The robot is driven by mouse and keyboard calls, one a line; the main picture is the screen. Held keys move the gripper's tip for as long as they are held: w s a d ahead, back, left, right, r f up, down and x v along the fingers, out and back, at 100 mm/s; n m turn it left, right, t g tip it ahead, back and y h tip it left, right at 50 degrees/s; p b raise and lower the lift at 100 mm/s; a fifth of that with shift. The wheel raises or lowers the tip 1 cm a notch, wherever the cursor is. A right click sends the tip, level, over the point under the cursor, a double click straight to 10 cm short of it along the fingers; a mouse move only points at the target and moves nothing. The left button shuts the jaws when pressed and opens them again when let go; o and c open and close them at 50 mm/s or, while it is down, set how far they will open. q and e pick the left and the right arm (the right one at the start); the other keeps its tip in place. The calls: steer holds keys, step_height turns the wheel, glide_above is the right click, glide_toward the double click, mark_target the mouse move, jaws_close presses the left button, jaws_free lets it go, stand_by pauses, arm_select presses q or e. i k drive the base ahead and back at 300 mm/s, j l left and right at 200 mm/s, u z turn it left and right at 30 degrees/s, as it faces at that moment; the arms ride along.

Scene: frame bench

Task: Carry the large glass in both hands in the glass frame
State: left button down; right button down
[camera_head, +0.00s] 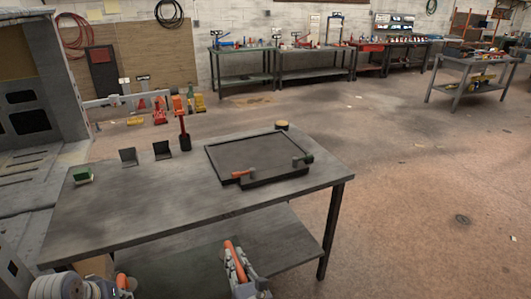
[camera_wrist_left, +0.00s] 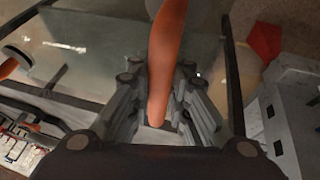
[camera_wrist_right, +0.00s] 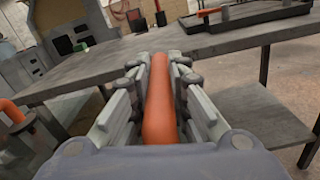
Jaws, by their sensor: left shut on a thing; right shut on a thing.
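The black rectangular frame (camera_head: 215,165) lies flat on the grey workbench in the head view. My right gripper (camera_head: 238,262) is at the bottom middle, in front of the bench. It is shut on an orange handle, which fills its fingers in the right wrist view (camera_wrist_right: 160,95). My left gripper (camera_wrist_left: 160,110) is shut on another orange handle (camera_wrist_left: 168,50). In the head view, only an orange bit of that handle (camera_head: 122,282) shows at lower left. A pale, see-through pane (camera_wrist_left: 95,70) lies beyond the left gripper, apparently the large glass. Its full outline is hidden.
The workbench (camera_head: 130,205) also carries a green block (camera_head: 82,175), two small dark brackets and a red-and-black upright tool (camera_head: 184,138). Open floor (camera_head: 420,200) is to the right.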

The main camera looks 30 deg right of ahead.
mark_target(257, 154)
steer(key=l, duration=1.05)
steer(key=k+l, duration=0.15)
steer(key=l, duration=0.9)
